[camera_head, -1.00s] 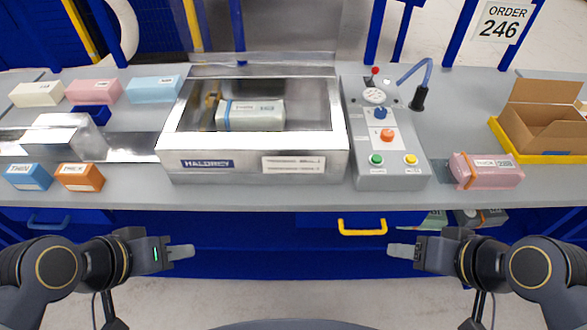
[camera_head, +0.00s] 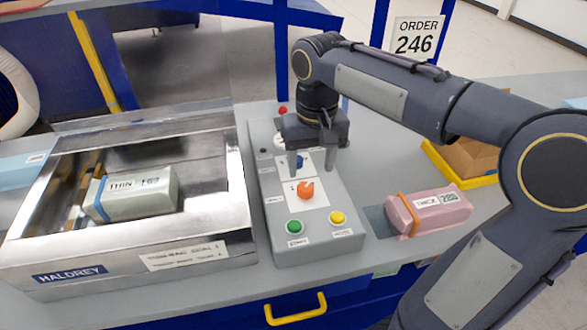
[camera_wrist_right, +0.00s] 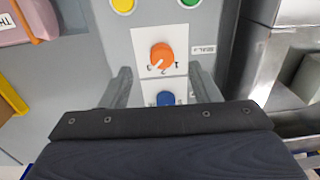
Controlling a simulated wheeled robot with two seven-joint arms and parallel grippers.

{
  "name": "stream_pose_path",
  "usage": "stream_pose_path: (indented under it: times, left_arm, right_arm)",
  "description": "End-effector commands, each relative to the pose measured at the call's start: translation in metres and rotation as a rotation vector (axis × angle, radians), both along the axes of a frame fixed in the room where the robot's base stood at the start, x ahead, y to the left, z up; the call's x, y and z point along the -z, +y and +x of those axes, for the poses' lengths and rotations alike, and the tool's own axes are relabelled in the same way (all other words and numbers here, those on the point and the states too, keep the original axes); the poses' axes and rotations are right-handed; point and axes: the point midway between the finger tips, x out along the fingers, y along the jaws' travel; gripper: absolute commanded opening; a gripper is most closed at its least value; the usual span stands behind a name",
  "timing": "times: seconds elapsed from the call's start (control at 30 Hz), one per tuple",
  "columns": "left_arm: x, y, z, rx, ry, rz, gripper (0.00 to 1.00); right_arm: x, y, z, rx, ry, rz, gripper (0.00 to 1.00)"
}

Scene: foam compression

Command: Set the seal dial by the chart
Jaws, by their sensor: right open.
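The seal dial, an orange knob (camera_head: 306,190) on a white plate, sits on the grey control panel (camera_head: 335,225). In the right wrist view the orange knob (camera_wrist_right: 161,56) has a SEAL label beside it and its white pointer is turned toward the lower left. My right gripper (camera_head: 311,170) is open and empty, pointing down over the panel. Its fingers straddle the area of a blue knob (camera_wrist_right: 165,98); the orange knob lies just beyond the fingertips. The chart, a white two-line label (camera_head: 185,256), is on the steel machine's front; its small print is hard to read. My left gripper is out of view.
A grey-green THIN pack (camera_head: 138,193) with a blue band lies in the open steel chamber (camera_head: 222,225). Green (camera_head: 294,227) and yellow (camera_head: 337,217) buttons sit near the panel's front. A pink THICK pack (camera_head: 430,211) lies right of the panel. An ORDER 246 sign (camera_head: 415,37) hangs behind.

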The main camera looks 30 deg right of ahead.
Motion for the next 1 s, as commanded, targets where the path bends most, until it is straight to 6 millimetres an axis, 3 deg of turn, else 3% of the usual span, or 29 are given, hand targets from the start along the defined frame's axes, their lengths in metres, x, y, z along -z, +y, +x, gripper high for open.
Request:
stream_pose_path:
  times: [0.17, 0.6, 1.0]
  left_arm:
    - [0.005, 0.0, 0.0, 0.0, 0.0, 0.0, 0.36]
    - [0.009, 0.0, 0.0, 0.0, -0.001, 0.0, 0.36]
    - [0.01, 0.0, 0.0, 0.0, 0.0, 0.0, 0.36]
  right_arm:
    - [0.008, 0.001, 0.011, 0.013, 0.024, -0.023, 0.56]
    - [0.071, 0.0, 0.01, 0.013, 0.025, -0.023, 0.56]
    - [0.08, 0.001, 0.01, 0.012, 0.022, -0.022, 0.56]
